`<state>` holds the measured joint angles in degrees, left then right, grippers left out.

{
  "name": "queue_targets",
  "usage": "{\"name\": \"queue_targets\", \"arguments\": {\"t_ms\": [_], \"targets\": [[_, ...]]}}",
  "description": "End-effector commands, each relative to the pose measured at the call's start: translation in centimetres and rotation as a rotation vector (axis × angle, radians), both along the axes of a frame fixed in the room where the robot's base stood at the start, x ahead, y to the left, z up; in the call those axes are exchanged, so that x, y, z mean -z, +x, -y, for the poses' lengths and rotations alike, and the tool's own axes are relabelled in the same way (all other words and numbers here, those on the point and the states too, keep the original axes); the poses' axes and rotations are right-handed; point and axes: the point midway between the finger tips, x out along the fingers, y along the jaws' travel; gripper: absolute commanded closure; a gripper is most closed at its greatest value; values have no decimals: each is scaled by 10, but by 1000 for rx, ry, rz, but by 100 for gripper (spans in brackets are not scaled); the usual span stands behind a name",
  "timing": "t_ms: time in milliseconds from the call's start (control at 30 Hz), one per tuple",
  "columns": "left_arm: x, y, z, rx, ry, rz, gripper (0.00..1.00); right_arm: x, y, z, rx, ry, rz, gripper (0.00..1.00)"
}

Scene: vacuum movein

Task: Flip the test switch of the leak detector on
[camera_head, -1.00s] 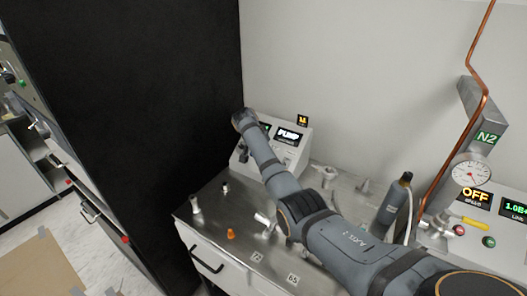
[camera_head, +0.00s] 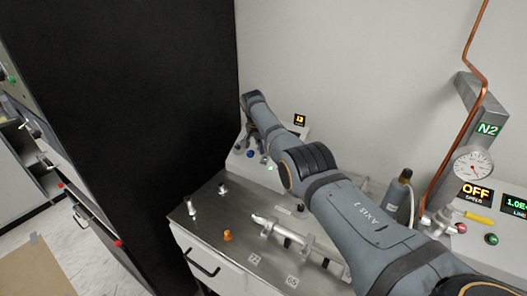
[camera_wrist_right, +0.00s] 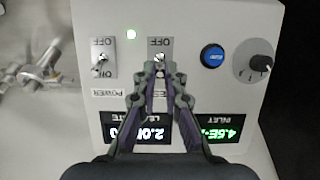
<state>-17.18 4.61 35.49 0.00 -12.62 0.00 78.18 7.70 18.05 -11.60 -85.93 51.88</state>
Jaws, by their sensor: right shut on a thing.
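The leak detector (camera_head: 238,158) is a pale sloped box at the back of the steel bench, by the black cabinet. My right arm hides most of it in the head view. In the right wrist view its panel (camera_wrist_right: 194,20) appears upside down, with lit displays at the bottom. The test switch (camera_wrist_right: 160,57) is a small toggle below an OFF label; its other label is mostly covered. My right gripper (camera_wrist_right: 160,68) is shut at this toggle, its fingertips around the lever; it also shows in the head view (camera_head: 268,148). My left gripper is not in view.
A blue button (camera_wrist_right: 213,56) and knob (camera_wrist_right: 260,66) are on the other side. Metal fittings (camera_head: 290,234) and an orange piece (camera_head: 227,235) lie on the bench.

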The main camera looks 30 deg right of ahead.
Motion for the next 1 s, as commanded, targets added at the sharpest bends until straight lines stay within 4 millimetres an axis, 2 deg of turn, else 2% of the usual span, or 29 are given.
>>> {"name": "queue_targets", "arguments": {"t_ms": [400, 433, 600, 867, 1000], "targets": [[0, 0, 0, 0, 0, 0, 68, 2, -1, 0, 1, 3, -5, 100], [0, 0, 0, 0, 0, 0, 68, 2, -1, 0, 1, 3, -5, 88], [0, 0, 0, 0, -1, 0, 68, 1, -1, 0, 1, 2, -4, 68], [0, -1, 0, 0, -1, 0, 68, 0, 0, 0, 0, 2, -2, 68], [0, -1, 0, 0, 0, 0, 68, -9, 0, -2, 1, 1, 1, 68]]}}
